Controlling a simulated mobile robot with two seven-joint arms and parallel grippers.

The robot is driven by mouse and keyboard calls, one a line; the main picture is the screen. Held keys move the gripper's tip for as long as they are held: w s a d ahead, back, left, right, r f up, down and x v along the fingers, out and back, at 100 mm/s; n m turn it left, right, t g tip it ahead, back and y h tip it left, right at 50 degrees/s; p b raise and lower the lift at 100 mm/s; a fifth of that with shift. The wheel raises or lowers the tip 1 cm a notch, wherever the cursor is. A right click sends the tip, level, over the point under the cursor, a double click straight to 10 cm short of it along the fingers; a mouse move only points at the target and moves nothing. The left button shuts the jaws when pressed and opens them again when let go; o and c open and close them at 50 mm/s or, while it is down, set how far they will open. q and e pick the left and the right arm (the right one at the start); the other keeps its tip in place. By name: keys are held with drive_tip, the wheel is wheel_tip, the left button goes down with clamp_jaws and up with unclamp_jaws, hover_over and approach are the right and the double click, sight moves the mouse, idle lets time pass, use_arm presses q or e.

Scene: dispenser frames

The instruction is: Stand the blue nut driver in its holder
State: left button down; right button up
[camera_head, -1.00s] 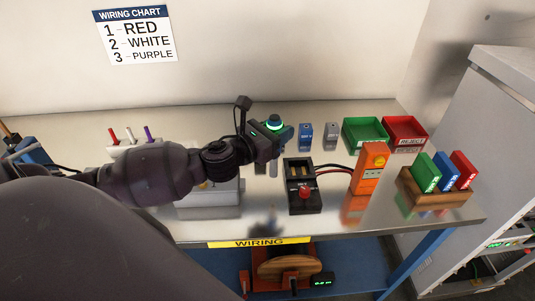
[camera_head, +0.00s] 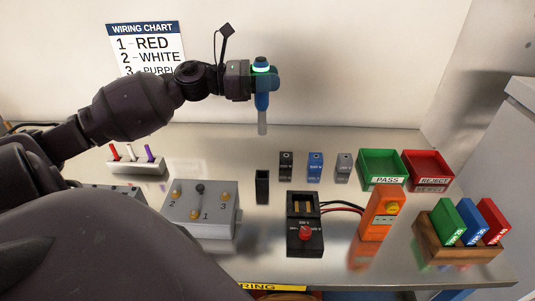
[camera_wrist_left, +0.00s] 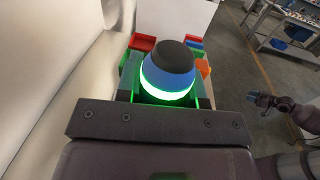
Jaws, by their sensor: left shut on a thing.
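The blue nut driver (camera_head: 262,102) hangs upright in my left gripper (camera_head: 264,82), with its grey shaft pointing down. My left gripper is shut on its blue handle, high above the table. In the left wrist view the driver's dark-topped blue cap (camera_wrist_left: 168,70) with a lit green ring shows between the jaws; its shaft is hidden there. A small black upright holder (camera_head: 262,187) stands on the table below the driver, apart from its tip. My right gripper (camera_wrist_left: 264,101) shows small at the right of the left wrist view; its jaw opening is unclear.
A grey box with numbered knobs (camera_head: 200,214) stands left of the holder. Black, blue and grey blocks (camera_head: 315,167) stand right of it. A black tester (camera_head: 304,237), an orange meter (camera_head: 378,214), green (camera_head: 382,164) and red (camera_head: 428,165) bins stand further right.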

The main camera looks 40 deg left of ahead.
use_arm(q)
drive_tip(key=shift+f+b, duration=0.35)
drive_tip(key=shift+f, duration=9.7)
drive_tip(key=c, duration=1)
unclamp_jaws()
drive_tip(key=shift+o, duration=1.1)
drive_tip(key=shift+r, duration=0.15)
